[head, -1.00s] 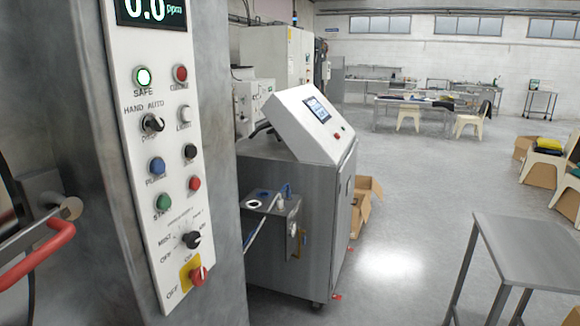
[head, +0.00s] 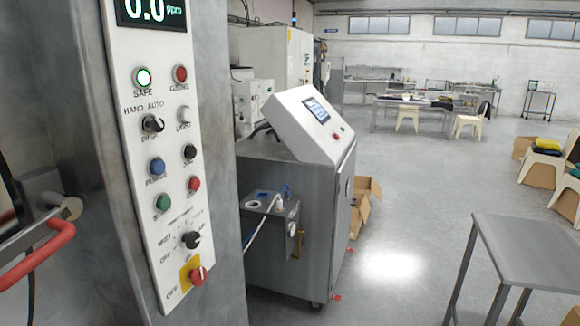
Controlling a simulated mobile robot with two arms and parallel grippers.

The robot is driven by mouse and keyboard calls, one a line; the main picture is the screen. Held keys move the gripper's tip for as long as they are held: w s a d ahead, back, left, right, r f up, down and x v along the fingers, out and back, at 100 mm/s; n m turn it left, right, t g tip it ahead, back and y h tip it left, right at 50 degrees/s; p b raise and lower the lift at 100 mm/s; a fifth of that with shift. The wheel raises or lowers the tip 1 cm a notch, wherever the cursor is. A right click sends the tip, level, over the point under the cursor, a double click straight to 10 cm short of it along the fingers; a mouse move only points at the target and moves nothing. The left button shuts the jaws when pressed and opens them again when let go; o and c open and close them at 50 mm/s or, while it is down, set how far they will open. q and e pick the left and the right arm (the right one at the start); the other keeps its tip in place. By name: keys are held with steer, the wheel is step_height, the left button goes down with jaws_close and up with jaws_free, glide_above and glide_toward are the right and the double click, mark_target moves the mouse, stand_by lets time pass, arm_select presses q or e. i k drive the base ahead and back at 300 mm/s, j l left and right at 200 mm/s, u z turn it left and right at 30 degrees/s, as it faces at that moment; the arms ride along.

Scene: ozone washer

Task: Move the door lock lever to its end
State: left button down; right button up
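A lever with a red grip (head: 38,252) shows at the left edge, on a round metal pivot (head: 70,208) beside the grey cabinet (head: 85,150); I take it for the door lock lever. It slopes down to the left, and its far end is cut off by the picture edge. Neither of my grippers is in view, and nothing is seen touching the lever.
A grey machine with a slanted screen (head: 318,112) stands right of the cabinet. A metal table (head: 530,255) is at the lower right. Open cardboard boxes (head: 365,200) and stools (head: 545,170) stand further off. The grey floor (head: 420,200) between them is clear.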

mark_target(59, 208)
steer(key=u, duration=1.3)
